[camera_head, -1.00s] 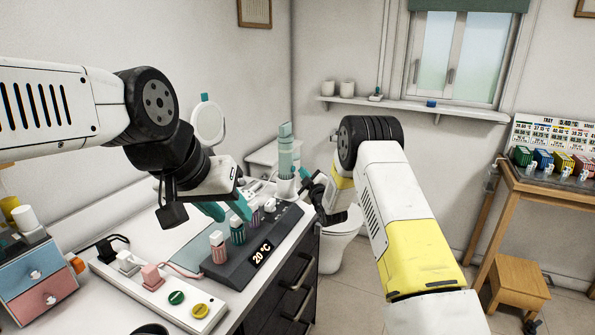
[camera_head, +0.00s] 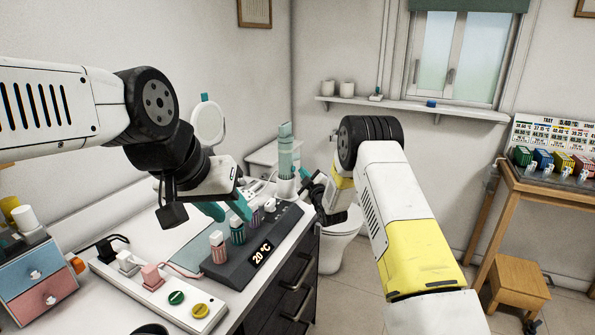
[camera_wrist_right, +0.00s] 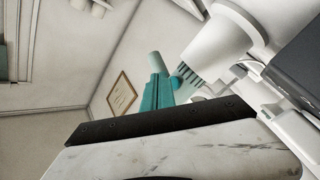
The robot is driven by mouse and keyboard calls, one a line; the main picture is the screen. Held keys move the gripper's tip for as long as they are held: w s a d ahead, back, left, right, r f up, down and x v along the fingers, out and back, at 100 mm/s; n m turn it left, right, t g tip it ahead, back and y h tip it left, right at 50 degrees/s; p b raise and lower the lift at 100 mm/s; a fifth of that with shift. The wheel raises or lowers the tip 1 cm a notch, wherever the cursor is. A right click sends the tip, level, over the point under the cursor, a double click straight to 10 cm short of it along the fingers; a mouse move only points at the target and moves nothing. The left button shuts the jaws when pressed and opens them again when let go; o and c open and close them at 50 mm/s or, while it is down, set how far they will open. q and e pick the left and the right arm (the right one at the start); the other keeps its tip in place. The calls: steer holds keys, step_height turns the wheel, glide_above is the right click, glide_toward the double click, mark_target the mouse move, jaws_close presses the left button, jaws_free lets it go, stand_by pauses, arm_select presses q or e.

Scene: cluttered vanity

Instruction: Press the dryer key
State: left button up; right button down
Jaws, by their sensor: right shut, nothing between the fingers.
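A dark unit (camera_head: 240,262) with a lit "20 °C" display lies on the counter, with pink, green and purple ribbed pieces along it. A white power strip (camera_head: 150,289) in front of it has a green round key (camera_head: 176,298) and a yellow round key (camera_head: 200,310). I cannot tell which key is the dryer's. My left gripper (camera_head: 226,209) is open above the unit, its teal fingers apart. My right gripper (camera_head: 304,173) is shut and empty beside a white cup (camera_head: 286,188) with a teal item (camera_head: 285,150) standing in it. Its teal fingers (camera_wrist_right: 155,94) also show in the right wrist view.
A pink plug (camera_head: 152,273) and a white plug (camera_head: 127,260) sit in the strip. A small drawer box (camera_head: 40,285) stands at the left. A round mirror (camera_head: 209,123) is behind. A toilet (camera_head: 342,240) and a wooden stool (camera_head: 518,281) are right of the counter.

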steer(key=shift+a, duration=0.1)
steer(key=shift+w+a, duration=0.2)
steer(key=shift+a, duration=0.1)
steer(key=shift+w+a, duration=0.2)
steer(key=shift+a, duration=0.4)
stand_by(0.7)
steer(key=shift+d, duration=0.15)
steer(key=shift+s+d, duration=0.4)
steer(key=shift+d, duration=0.4)
steer(key=shift+s+d, duration=0.3)
steer(key=shift+d, duration=0.5)
steer(key=shift+s+d, duration=0.35)
steer(key=shift+d, duration=0.4)
steer(key=shift+s+d, duration=0.3)
steer(key=shift+d, duration=0.5)
